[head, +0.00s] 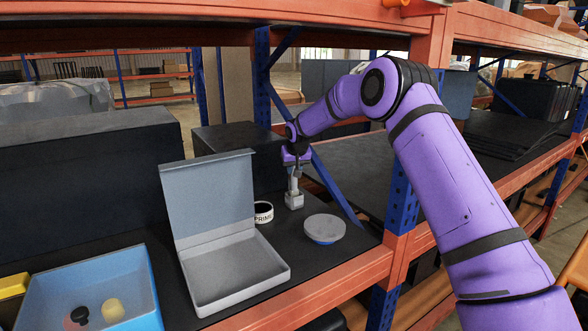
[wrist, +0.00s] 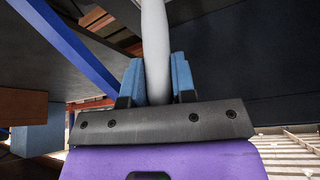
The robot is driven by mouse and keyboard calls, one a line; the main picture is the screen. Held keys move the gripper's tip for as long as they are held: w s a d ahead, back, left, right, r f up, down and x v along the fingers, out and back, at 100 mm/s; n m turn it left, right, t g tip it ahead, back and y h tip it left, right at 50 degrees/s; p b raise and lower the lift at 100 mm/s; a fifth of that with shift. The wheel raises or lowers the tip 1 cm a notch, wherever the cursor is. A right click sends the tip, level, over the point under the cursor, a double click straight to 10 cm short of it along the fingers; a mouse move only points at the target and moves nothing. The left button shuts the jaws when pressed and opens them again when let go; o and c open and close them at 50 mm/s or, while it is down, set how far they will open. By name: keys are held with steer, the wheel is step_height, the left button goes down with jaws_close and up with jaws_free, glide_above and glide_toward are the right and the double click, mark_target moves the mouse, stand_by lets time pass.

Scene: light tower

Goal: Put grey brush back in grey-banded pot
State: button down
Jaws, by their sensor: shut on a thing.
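My gripper (wrist: 156,88) is shut on a pale grey, rounded shaft, the grey brush (wrist: 155,35), which runs up between the two blue-grey fingers in the wrist view. In the head view my gripper (head: 293,188) points down over the dark shelf, between the open grey box and a round grey-topped item. A small light grey shape (head: 294,201) shows at its lower end; I cannot tell whether it is fingers, brush or pot. I cannot clearly make out a grey-banded pot.
An open grey box (head: 236,275) stands left of my gripper. A white ring lettered PRIME (head: 263,218) is close beside it. A round grey-topped item (head: 325,228) lies to the right. A blue tray (head: 140,270) is at lower left. A blue diagonal brace (head: 335,190) runs close by.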

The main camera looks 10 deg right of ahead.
steer(key=c, duration=0.9)
jaws_free()
steer(key=shift+c, duration=0.2)
steer(key=v, duration=0.7)
steer(key=shift+r, duration=0.25)
steer(key=shift+s, duration=0.2)
